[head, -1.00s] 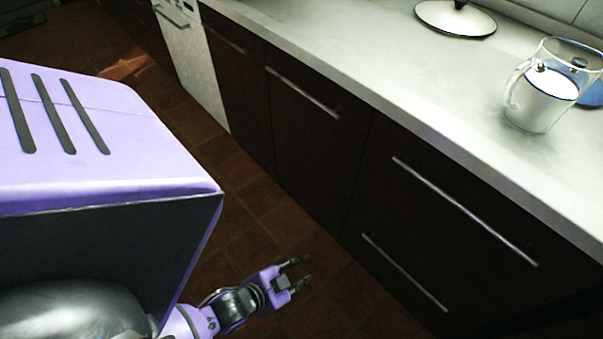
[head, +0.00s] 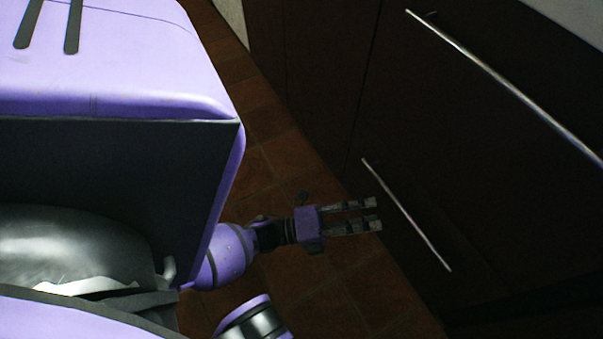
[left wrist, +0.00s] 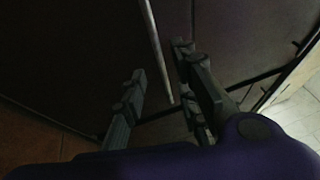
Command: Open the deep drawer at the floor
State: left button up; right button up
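The deep drawer (head: 455,215) is a dark brown front low in the cabinet, near the floor. It looks shut. Its long metal handle (head: 407,215) runs slantwise in the head view. In the left wrist view the handle (left wrist: 158,50) comes down between the fingers' directions, and its end shows near the fingertips. My left gripper (head: 378,213) is open and empty, its two fingers pointing at the handle from just left of it. In the left wrist view the fingers (left wrist: 158,62) are spread apart. A contact with the handle does not show. My right gripper is not in view.
An upper drawer with a longer metal handle (head: 510,85) sits above the deep drawer. The brown tiled floor (head: 285,165) is clear along the cabinet. A pale edge and light tiles (left wrist: 298,105) show at the right in the left wrist view.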

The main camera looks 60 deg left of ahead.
pick_arm(q)
jog(key=b+x, duration=0.1)
jog(key=x, duration=0.6)
jog(key=shift+w+b, duration=0.3)
grip_shut()
jog(key=shift+s, duration=0.1)
